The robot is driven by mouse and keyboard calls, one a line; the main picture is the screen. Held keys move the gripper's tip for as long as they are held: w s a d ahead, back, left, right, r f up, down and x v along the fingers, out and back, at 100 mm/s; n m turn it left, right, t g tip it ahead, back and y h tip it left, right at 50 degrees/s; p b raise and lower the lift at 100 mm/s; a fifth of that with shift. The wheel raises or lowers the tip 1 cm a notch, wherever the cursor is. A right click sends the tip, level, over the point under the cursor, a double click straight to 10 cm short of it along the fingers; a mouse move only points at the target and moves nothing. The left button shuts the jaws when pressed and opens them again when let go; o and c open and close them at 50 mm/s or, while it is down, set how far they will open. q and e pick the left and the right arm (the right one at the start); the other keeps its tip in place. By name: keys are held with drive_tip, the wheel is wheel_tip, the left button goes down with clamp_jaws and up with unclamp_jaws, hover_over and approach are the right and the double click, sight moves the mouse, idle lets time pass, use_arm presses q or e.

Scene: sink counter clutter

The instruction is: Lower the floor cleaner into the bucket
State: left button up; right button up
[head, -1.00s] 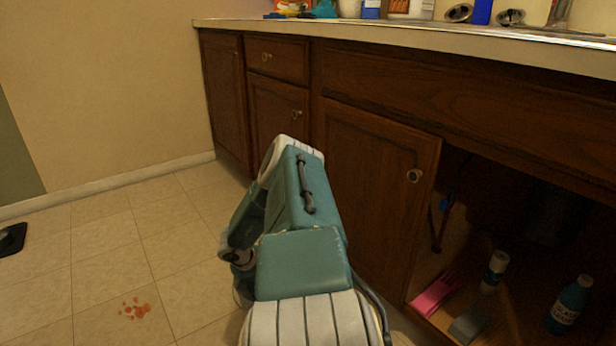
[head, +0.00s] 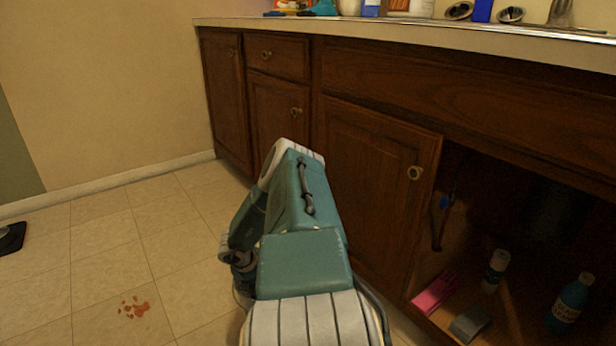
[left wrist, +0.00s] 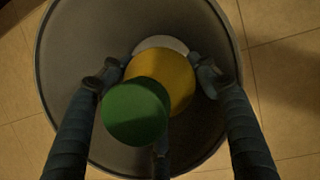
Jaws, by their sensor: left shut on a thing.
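In the left wrist view, my left gripper (left wrist: 160,80) is shut on the floor cleaner (left wrist: 178,75), a yellow bottle with a round green cap, seen from the cap end. A finger presses on each side of it. The grey round bucket (left wrist: 75,65) is open beneath, and its rim circles the bottle and fingers. The bottle lies within the rim's outline; how deep it sits, and whether it touches the bottom, I cannot tell. In the head view my teal left arm shows, but the gripper, floor cleaner and bucket are hidden. My right gripper is in neither current view.
Wooden cabinets (head: 370,180) stand close right of my left arm. The open under-sink cabinet holds pink gloves (head: 434,291), a sponge (head: 470,322), a white bottle (head: 495,270) and a blue bottle (head: 569,303). An orange-red spill (head: 134,307) marks the tiled floor at left, otherwise mostly clear.

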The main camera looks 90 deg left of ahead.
use_arm(q)
drive_tip(key=shift+f+b, duration=0.45)
drive_tip(key=shift+f, duration=0.3)
idle(0.4)
drive_tip(key=o, duration=1.9)
drive_tip(key=shift+o, duration=0.3)
drive_tip(key=v, duration=1.2)
